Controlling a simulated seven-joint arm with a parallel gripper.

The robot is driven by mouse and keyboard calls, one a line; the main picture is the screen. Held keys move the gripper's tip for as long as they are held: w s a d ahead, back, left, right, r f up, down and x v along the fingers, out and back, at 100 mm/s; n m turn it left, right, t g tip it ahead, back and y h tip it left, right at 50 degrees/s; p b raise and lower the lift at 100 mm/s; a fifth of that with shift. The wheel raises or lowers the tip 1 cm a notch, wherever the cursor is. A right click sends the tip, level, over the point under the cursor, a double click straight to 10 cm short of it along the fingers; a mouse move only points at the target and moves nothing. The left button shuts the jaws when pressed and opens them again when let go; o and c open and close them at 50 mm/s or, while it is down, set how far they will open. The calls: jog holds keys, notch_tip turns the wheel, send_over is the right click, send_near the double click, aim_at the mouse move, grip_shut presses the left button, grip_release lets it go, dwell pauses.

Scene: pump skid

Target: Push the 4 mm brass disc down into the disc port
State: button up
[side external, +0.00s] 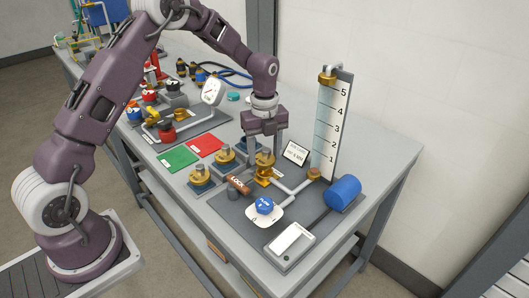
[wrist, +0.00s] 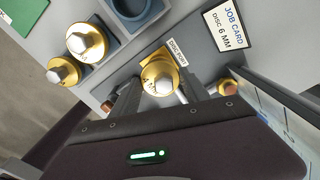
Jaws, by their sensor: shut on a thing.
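The brass disc (wrist: 158,82), with a grey hex knob and a marking that looks like "4 MM", is between the fingers of my gripper (side external: 265,154). The gripper is shut on it. In the side view the disc (side external: 265,159) is upright over the brass disc port (side external: 266,179). In the wrist view, part of the port's yellow body shows behind the disc beside the "DISC PORT" label (wrist: 177,51). The disc hides the port's opening, so I cannot tell how deep it sits.
Two other brass discs (side external: 225,156) (side external: 199,174) stand in blue holders; a third holder (wrist: 133,8) is empty. The job card (wrist: 228,27) reads "DISC 6 MM". A LOCK-marked brown part (side external: 238,184), a blue knob (side external: 265,205) and a scaled tube (side external: 330,120) stand close by.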

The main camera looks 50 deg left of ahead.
jog(key=shift+f, duration=1.7)
dwell(0.3)
jog(key=o, duration=1.6)
notch_tip(320, 180, up, 7)
jog(key=shift+r, duration=0.1)
